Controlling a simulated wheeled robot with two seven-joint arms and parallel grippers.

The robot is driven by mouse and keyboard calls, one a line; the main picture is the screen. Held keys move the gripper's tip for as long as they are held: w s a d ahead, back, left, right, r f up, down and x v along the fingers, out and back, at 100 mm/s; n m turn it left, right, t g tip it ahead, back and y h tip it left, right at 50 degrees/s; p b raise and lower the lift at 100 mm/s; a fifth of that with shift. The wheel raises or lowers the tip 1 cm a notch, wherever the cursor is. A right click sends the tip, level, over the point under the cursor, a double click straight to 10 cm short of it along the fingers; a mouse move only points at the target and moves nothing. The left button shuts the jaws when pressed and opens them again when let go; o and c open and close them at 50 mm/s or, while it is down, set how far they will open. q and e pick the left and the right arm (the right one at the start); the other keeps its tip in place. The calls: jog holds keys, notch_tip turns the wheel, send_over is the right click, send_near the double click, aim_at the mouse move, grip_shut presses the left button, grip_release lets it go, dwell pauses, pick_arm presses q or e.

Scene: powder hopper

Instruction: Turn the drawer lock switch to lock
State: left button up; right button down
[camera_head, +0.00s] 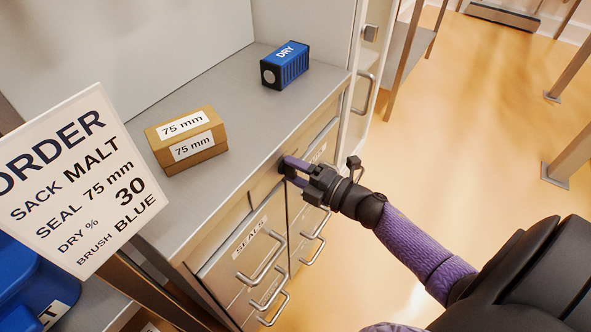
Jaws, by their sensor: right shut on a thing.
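My right gripper (291,171) reaches in from the right to the upper front of the drawer cabinet (222,235), just below the counter's edge. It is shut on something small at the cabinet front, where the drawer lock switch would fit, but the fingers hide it. I cannot tell which way the switch points. The drawers below carry metal bar handles, and the left top one (245,243) is labelled SEALS. They look closed. My left gripper is not in view.
On the grey counter (235,95) sit a tan 75 mm box (187,140) and a blue DRY box (286,66). An order card (75,180) stands at the left, above a blue container (35,285).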

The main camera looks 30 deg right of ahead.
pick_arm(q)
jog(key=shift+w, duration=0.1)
pick_arm(e)
jog(key=shift+c, duration=0.5)
grip_release()
pick_arm(q)
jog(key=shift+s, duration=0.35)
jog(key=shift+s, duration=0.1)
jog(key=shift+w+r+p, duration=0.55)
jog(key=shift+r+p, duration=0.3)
jog(key=shift+p, duration=0.05)
pick_arm(e)
jog(key=v, duration=1)
jog(key=shift+f, duration=0.1)
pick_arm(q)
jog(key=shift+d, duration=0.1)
